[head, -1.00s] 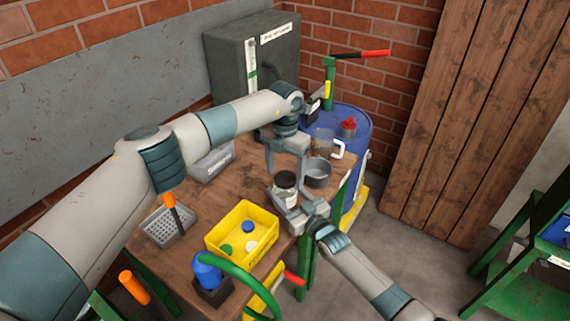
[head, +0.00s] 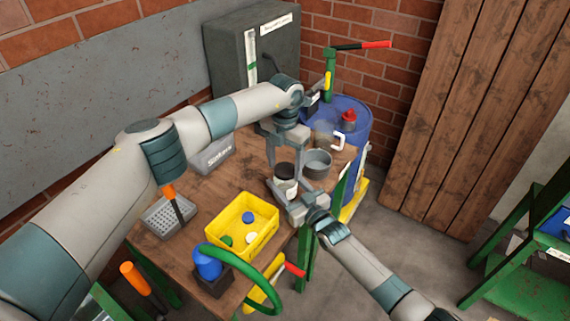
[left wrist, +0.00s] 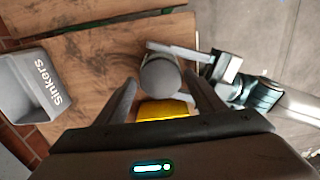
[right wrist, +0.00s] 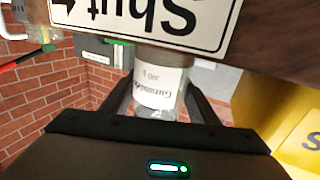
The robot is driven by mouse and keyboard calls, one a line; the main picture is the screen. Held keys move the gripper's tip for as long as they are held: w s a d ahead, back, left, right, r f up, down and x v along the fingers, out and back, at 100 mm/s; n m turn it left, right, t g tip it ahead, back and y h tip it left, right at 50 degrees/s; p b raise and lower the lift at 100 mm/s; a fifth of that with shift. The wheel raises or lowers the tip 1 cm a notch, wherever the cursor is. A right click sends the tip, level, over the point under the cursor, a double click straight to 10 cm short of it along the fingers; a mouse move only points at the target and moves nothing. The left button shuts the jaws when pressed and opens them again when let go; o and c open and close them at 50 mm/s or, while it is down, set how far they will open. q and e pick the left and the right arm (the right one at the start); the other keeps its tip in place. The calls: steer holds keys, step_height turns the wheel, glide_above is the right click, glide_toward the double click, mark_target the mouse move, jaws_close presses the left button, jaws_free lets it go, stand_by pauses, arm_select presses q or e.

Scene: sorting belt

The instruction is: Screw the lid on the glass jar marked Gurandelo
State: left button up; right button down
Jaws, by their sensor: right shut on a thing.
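The glass jar (head: 287,188) stands upright near the table's right edge. Its white label, upside down in the right wrist view (right wrist: 157,87), reads Gurandelo. A dark round lid (head: 285,170) sits on top of the jar; how tight it is cannot be seen. My right gripper (head: 283,193) is shut on the jar's side, below the lid. My left gripper (head: 287,166) points down from above. In the left wrist view its open fingers (left wrist: 160,88) stand on either side of the round lid (left wrist: 162,76), with a gap at each side.
A grey metal cup (head: 318,163) and a clear mug (head: 326,138) stand close to the jar. A yellow tray (head: 228,257) holding several caps is nearer. A grey Sinkers bin (head: 218,158) lies left. A blue drum (head: 352,122) stands beyond the table.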

arm_select(q)
steer(key=shift+o, duration=0.4)
steer(key=shift+r, duration=0.15)
step_height(320, 180, up, 12)
stand_by(0.4)
arm_select(e)
steer(key=c, duration=0.6)
jaws_free()
arm_select(q)
steer(key=shift+f, duration=0.2)
arm_select(e)
steer(key=shift+s, duration=0.1)
arm_select(q)
step_height(320, 180, down, 3)
steer(key=b, duration=0.3)
steer(key=shift+f, duration=0.2)
arm_select(e)
steer(key=v, duration=1.7)
steer(key=shift+s+d, duration=0.1)
